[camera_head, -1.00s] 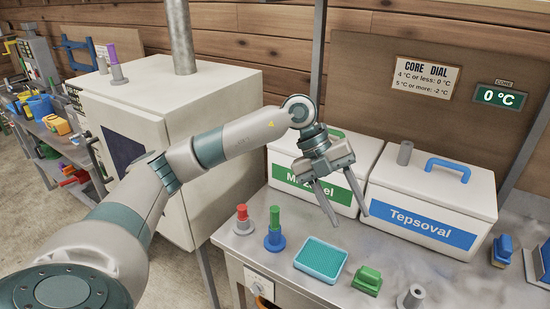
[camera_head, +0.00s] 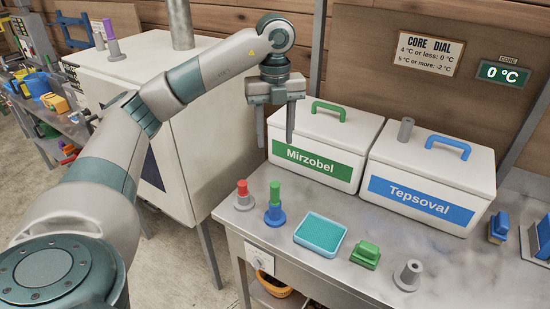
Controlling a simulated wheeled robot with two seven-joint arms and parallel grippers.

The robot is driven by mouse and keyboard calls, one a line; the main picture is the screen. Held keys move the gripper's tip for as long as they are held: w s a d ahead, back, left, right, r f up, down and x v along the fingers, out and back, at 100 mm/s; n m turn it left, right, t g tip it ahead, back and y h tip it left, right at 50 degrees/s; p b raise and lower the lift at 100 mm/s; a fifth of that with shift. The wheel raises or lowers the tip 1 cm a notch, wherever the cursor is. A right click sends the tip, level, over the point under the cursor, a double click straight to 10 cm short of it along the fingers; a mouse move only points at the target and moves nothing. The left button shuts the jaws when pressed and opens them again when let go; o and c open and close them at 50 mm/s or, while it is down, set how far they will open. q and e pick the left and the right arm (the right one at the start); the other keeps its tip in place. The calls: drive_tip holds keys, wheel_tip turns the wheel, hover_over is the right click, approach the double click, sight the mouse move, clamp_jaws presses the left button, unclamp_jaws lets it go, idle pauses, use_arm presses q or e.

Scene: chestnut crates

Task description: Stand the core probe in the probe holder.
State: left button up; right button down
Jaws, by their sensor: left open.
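A short grey cylinder (camera_head: 405,130), which looks like the core probe's handle, stands upright at the lid's left side on the Tepsoval crate (camera_head: 460,219); whatever is below it is hidden. A grey flared stand (camera_head: 408,277) with a dark hole in its top, which looks like the probe holder, sits empty at the table's front. My left gripper (camera_head: 275,144) is open and empty, fingers pointing down, just left of the Mirzobel crate (camera_head: 335,125). It is well left of the grey cylinder and touches nothing that I can see. My right gripper is not in view.
A red peg (camera_head: 242,190) and a green peg (camera_head: 274,195) stand in bases at the metal table's left front. A teal pad (camera_head: 320,233) and a green block (camera_head: 365,254) lie beside them. The wall display (camera_head: 502,72) reads 0 °C. A white cabinet (camera_head: 185,120) stands left.

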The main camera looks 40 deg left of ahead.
sight(275, 184)
use_arm(q)
wheel_tip(275, 184, down, 16)
drive_tip(key=p, duration=0.4)
drive_tip(key=shift+f, duration=0.65)
clamp_jaws()
drive_tip(key=c, duration=1)
unclamp_jaws()
clamp_jaws()
drive_tip(key=shift+r+p, duration=0.45)
drive_tip(key=shift+r, duration=0.2)
